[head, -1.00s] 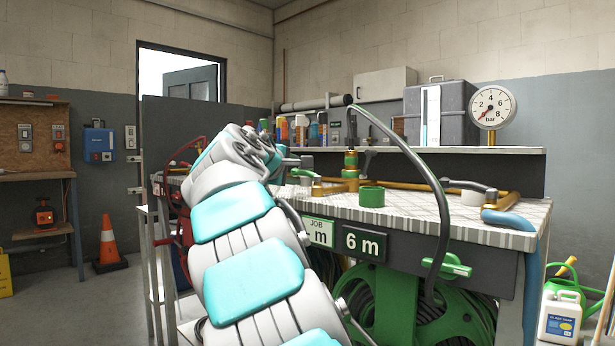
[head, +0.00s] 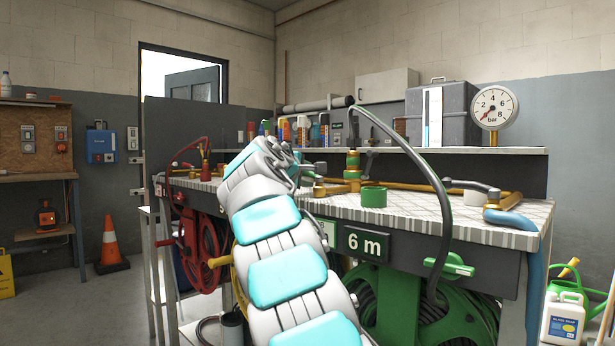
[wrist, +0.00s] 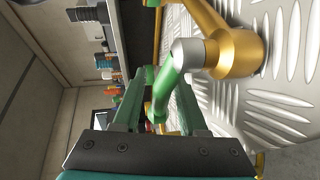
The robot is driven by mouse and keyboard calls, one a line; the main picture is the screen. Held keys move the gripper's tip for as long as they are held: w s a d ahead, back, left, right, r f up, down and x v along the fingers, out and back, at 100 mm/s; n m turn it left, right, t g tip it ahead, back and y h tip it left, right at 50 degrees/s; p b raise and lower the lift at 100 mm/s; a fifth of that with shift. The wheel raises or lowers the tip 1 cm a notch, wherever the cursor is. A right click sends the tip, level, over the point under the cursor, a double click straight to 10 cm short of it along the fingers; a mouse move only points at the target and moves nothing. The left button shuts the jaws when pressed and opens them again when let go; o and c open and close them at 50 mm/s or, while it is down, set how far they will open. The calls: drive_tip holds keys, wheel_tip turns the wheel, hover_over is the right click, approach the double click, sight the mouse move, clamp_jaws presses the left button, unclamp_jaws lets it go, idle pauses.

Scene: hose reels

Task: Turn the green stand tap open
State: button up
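The green stand tap's lever (wrist: 170,80) shows in the wrist view as a green bar. It joins a silver cap on a brass body (wrist: 237,52) that stands on the tread-plate bench top. My gripper (wrist: 160,88) has its two fingers apart, one on each side of the green lever, with a gap visible on at least one side. In the head view the brass tap body (head: 320,188) shows just right of my wrist. My arm hides most of the lever and my fingers there.
The bench top (head: 420,212) also carries a green ring (head: 373,196), brass pipes and a grey-levered tap (head: 485,187) at right. A black hose (head: 445,220) arches over the front edge. Green (head: 420,305) and red (head: 200,250) hose reels sit below.

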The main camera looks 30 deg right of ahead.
clamp_jaws()
idle(1.2)
